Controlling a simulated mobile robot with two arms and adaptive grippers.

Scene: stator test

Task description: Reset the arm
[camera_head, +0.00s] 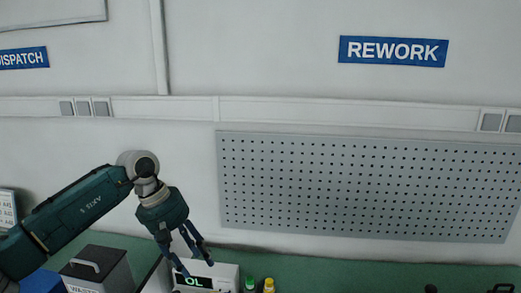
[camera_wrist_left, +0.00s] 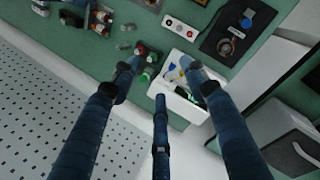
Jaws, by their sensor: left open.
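My left arm comes in from the left in the head view, with its elbow bent and the gripper hanging down. My left gripper (camera_head: 192,266) is open, its fingers spread and nothing between them. In the head view its fingertips overlap a white meter reading "OL" (camera_head: 228,272). My right gripper is not in view.
A waste bin (camera_head: 118,265) stands left of the meter; green-capped (camera_head: 250,284) and yellow-capped (camera_head: 269,285) bottles stand right. A grey pegboard (camera_head: 365,185) hangs on the wall behind. The wrist view shows a dark mat (camera_wrist_left: 257,22) and a white strip with round buttons (camera_wrist_left: 185,28).

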